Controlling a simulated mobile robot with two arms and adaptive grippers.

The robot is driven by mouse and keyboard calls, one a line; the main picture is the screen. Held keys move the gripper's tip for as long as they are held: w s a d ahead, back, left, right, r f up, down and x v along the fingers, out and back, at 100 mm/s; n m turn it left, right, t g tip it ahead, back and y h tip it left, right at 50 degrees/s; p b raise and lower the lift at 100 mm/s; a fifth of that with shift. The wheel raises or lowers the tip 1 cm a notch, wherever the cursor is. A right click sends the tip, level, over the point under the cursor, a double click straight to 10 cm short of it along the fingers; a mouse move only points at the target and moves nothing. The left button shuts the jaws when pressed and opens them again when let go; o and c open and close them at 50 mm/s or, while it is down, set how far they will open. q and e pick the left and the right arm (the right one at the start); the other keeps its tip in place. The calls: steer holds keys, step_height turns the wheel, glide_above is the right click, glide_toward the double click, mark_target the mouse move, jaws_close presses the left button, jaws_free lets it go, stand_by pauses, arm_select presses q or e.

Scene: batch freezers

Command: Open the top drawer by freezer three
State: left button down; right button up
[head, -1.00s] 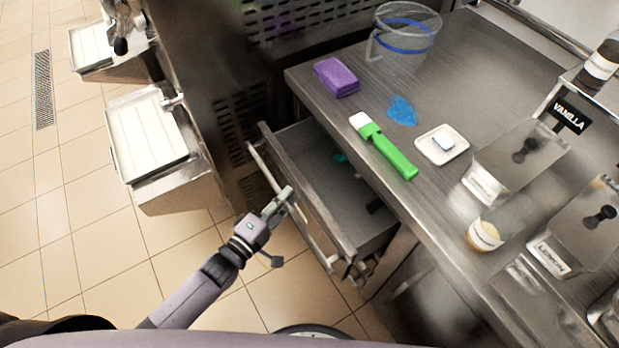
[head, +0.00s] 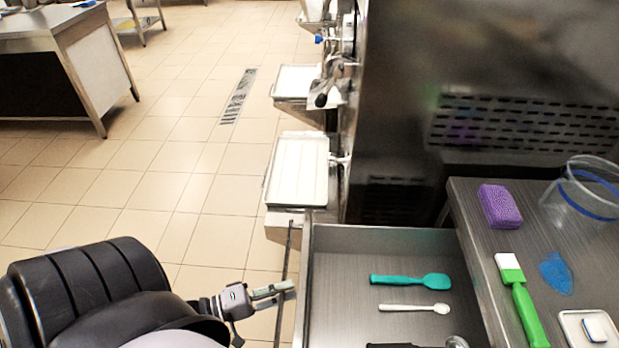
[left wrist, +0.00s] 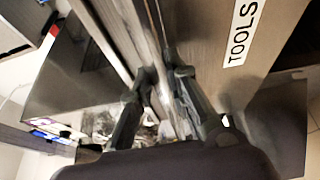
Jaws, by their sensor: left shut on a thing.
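The top drawer (head: 335,240) stands well open in the head view, below and left of the steel counter. A teal spatula (head: 410,281), a white spoon (head: 414,308) and partly cut-off dark-handled tools lie in it. Its bar handle (head: 285,275) runs along its left side. My left gripper (head: 276,291) is shut on this handle. In the left wrist view the gripper's fingers (left wrist: 160,88) close around the bar, beside a drawer front with a "TOOLS" label (left wrist: 241,33). My right gripper is not in view.
The counter (head: 483,270) carries a purple sponge (head: 499,206), a green-handled brush (head: 523,305) and a clear pitcher (head: 584,195). The freezer (head: 400,110) with white trays (head: 297,170) stands behind the drawer. Tiled floor to the left is clear up to a steel table (head: 60,60).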

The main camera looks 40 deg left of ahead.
arm_select(q)
steer(key=shift+s+a, duration=0.45)
steer(key=shift+a, duration=0.2)
steer(key=shift+s+a, duration=0.45)
steer(key=shift+a, duration=0.15)
steer(key=c, duration=1.5)
jaws_free()
steer(key=v, duration=1.2)
steer(key=shift+s, duration=0.1)
steer(key=shift+d, duration=0.1)
